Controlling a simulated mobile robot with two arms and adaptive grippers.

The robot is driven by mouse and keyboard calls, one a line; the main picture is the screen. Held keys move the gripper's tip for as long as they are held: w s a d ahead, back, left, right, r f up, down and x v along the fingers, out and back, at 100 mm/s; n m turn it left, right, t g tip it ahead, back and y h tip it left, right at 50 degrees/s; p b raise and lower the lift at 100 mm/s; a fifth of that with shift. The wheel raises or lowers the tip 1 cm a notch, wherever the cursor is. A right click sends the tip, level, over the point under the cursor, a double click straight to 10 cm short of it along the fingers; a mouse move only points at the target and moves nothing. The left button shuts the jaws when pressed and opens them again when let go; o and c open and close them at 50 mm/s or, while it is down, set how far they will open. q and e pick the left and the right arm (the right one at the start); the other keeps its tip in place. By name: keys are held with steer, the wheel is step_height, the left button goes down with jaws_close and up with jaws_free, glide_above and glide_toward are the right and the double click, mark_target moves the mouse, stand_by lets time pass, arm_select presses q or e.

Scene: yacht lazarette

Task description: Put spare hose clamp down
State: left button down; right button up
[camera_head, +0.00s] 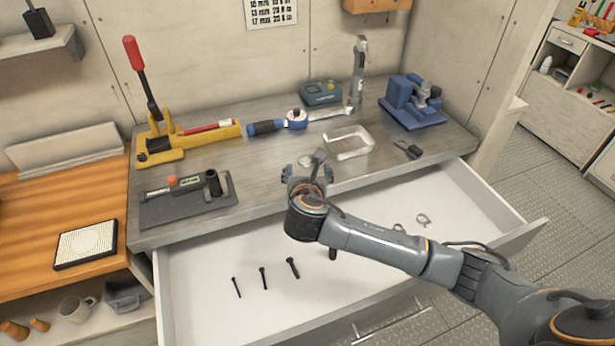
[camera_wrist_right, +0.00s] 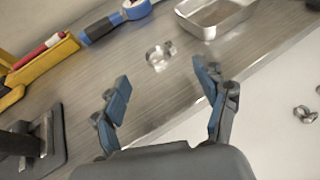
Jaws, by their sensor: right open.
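A silver hose clamp (camera_head: 304,161) lies on the grey metal workbench (camera_head: 240,220), just beyond my right gripper in the head view. In the right wrist view the clamp (camera_wrist_right: 160,56) lies on the bench top, past the fingertips and between their lines. My right gripper (camera_head: 308,174) is open and empty above the bench near its front edge; its spread blue-grey fingers (camera_wrist_right: 163,85) do not appear to touch the clamp. Other hose clamps (camera_head: 423,219) lie in the open white drawer (camera_head: 480,200). My left gripper is not in view.
Several dark bolts (camera_head: 263,278) lie in the drawer. A silver tray (camera_head: 349,141), a blue vise (camera_head: 412,101), a blue-handled wrench (camera_head: 268,127), a yellow lever tool (camera_head: 160,150) and a dark tool plate (camera_head: 188,208) stand around the bench. The drawer extends over the floor.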

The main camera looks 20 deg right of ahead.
steer(key=shift+v, duration=2.25)
